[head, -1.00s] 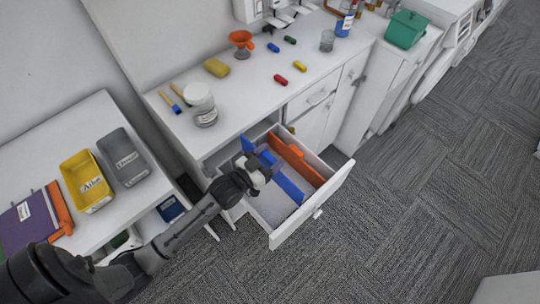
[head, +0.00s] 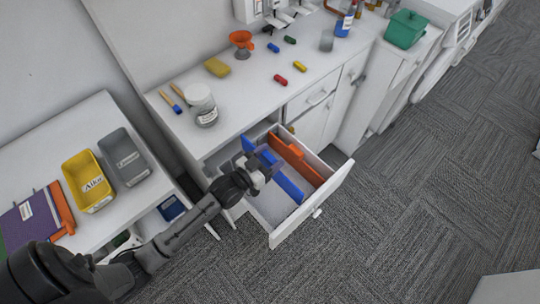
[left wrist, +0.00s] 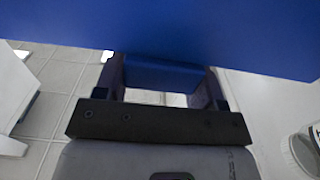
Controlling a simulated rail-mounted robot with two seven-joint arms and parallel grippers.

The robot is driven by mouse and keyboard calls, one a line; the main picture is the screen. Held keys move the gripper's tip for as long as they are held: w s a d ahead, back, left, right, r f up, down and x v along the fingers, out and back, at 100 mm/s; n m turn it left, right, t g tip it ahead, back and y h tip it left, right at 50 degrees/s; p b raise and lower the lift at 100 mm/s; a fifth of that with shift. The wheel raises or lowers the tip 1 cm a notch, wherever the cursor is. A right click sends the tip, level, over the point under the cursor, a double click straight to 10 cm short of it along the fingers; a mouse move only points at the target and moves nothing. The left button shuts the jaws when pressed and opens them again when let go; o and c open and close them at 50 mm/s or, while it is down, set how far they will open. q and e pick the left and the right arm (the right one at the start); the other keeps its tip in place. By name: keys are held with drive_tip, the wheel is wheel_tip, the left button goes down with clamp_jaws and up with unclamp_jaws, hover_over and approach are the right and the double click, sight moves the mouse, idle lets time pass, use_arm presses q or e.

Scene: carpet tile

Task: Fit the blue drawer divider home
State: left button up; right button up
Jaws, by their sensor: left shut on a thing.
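The blue drawer divider (head: 288,185) stands lengthwise inside the open white drawer (head: 298,220), beside an orange divider (head: 300,160). My left gripper (head: 265,163) is over the drawer and shut on the blue divider near its middle. The gripper hides part of the divider. In the left wrist view the blue divider (left wrist: 160,30) fills the top of the picture, and the fingers of my left gripper (left wrist: 163,78) are on it. I cannot tell whether the divider's lower edge is fully seated. My right gripper is not in view.
The white counter above holds a lidded jar (head: 202,103), a yellow sponge (head: 217,67), an orange funnel (head: 241,41) and several small coloured pieces. A side table at left holds a yellow bin (head: 87,181) and a grey bin (head: 124,157). The carpet right of the drawer is clear.

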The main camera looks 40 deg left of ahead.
use_arm(q)
drive_tip(key=shift+f+b, duration=0.45)
drive_tip(key=shift+f, duration=0.2)
drive_tip(key=shift+f+b, duration=0.55)
drive_tip(key=shift+f, duration=0.35)
drive_tip(key=shift+f+b, duration=0.6)
drive_tip(key=shift+f, duration=0.4)
drive_tip(key=shift+f+b, duration=0.75)
drive_tip(key=shift+f, duration=0.45)
drive_tip(key=shift+f+b, duration=0.3)
drive_tip(key=shift+f, duration=0.25)
drive_tip(key=o, duration=1.3)
wheel_tip(320, 180, up, 4)
drive_tip(key=shift+r+p, duration=0.25)
drive_tip(key=shift+p, duration=0.2)
drive_tip(key=d+r, duration=0.2)
drive_tip(key=d, duration=0.2)
drive_tip(key=d+r, duration=0.2)
drive_tip(key=d, duration=0.1)
drive_tip(key=d+r+p, duration=0.1)
drive_tip(key=d+r, duration=0.1)
drive_tip(key=d, duration=0.2)
drive_tip(key=shift+s+d+r, duration=0.3)
drive_tip(key=shift+s, duration=0.1)
